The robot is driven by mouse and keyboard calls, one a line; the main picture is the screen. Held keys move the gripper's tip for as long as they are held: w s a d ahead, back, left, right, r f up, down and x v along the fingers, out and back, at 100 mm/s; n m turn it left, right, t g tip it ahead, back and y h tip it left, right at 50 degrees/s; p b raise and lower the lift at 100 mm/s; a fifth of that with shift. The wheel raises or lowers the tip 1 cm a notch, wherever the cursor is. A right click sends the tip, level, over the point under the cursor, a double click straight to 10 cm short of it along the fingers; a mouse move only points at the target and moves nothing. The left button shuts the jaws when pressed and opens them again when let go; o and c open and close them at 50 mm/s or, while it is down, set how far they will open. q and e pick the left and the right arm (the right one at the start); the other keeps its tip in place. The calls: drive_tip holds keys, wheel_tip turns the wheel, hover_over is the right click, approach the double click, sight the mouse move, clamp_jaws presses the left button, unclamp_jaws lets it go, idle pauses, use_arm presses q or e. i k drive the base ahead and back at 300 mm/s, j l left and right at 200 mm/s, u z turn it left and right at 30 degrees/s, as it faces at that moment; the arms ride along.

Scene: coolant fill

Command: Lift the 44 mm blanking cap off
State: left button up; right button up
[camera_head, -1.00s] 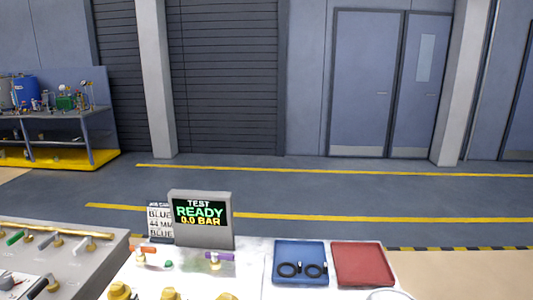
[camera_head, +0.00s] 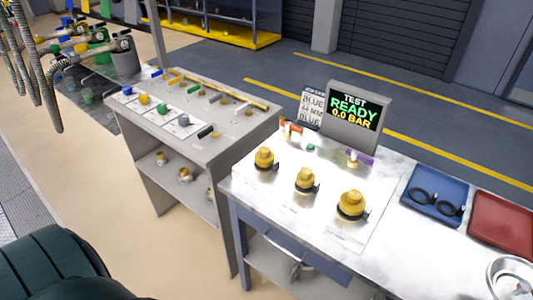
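Three brass caps with black clamps or tethers stand in a row on a white panel on the metal bench: a left cap (camera_head: 264,158), a middle cap (camera_head: 305,181) and a right cap (camera_head: 351,205). The right one looks largest. Their labels are too small to read, so I cannot tell which is the 44 mm one. A job card (camera_head: 312,105) behind them reads "BLUE", "44 MM", "BLUE". Neither of my grippers is in view.
The test display (camera_head: 355,114) reads "READY 0.0 BAR". A blue tray (camera_head: 410,205) with two black rings and a red tray (camera_head: 505,220) lie on the right. A grey side bench (camera_head: 235,140) with coloured fittings stands left. Open floor lies in front.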

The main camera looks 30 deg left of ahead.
sight(264, 158)
drive_tip(key=j+z, duration=0.1)
drive_tip(key=j, duration=0.3)
drive_tip(key=k+j+z, duration=0.15)
drive_tip(key=j, duration=0.25)
drive_tip(key=j+z, duration=0.1)
drive_tip(key=j, duration=0.3)
drive_tip(key=k+j+z, duration=0.1)
drive_tip(key=j, duration=0.3)
drive_tip(key=k+j+z, duration=0.1)
drive_tip(key=j, duration=0.3)
drive_tip(key=k+j+z, duration=0.15)
drive_tip(key=k+j, duration=0.1)
drive_tip(key=j, duration=0.1)
